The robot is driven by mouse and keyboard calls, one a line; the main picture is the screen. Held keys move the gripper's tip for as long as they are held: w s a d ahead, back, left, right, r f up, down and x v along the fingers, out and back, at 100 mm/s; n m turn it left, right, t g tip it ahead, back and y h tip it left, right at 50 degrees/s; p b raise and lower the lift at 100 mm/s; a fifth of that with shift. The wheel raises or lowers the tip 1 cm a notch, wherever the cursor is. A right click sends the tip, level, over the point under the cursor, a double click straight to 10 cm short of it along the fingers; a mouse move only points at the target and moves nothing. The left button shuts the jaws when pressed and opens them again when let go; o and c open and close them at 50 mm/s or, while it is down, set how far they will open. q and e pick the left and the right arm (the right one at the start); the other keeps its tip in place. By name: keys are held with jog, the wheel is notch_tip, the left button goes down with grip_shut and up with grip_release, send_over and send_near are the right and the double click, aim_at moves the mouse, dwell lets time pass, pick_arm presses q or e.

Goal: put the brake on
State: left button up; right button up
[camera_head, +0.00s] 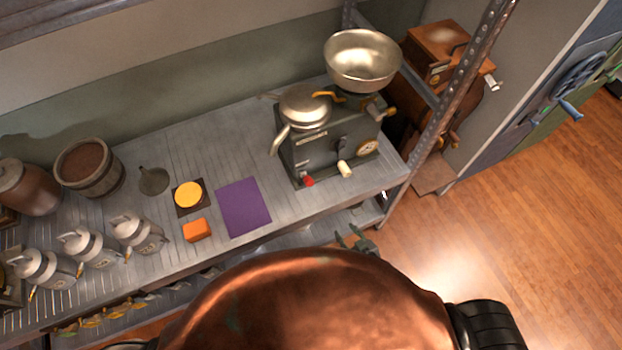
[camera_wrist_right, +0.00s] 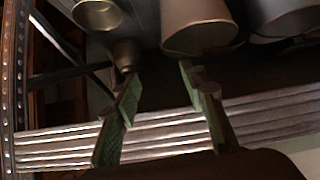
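A dark green machine (camera_head: 318,150) stands at the right end of the metal bench, with a wide metal bowl (camera_head: 362,62) above it. Its front carries a lever with a red knob (camera_head: 308,181), a cream handle (camera_head: 345,169) and a round dial (camera_head: 368,147). I cannot tell from its look which part is the brake. My right gripper (camera_head: 353,238) is just off the front edge of the bench, below the machine and apart from its knobs. In the right wrist view my gripper (camera_wrist_right: 158,86) is open, with nothing between its green-padded fingers. My left gripper is not in view.
The metal bench (camera_head: 222,150) holds a purple sheet (camera_head: 244,206), an orange block (camera_head: 197,230), several metal cans and a wooden tub (camera_head: 90,168). A perforated post (camera_head: 455,90) rises at its right end. A large copper shape (camera_head: 310,305) fills the foreground. Wooden floor (camera_head: 500,220) is open at right.

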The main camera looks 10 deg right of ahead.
jog(key=w+a+r+t+y+p, duration=0.1)
jog(key=w+a+r, duration=0.1)
jog(key=r, duration=0.5)
jog(key=w+a+r+t, duration=0.2)
jog(key=r, duration=0.6)
jog(key=n+t+y, duration=0.2)
jog(key=t+y, duration=0.1)
send_near(308, 181)
jog(key=w+a+f, duration=0.1)
jog(key=w+f, duration=0.1)
jog(key=w, duration=0.1)
jog(key=x, duration=0.7)
jog(key=shift+w+f, duration=0.1)
jog(key=shift+w, duration=0.3)
jog(key=shift+c, duration=0.6)
grip_shut()
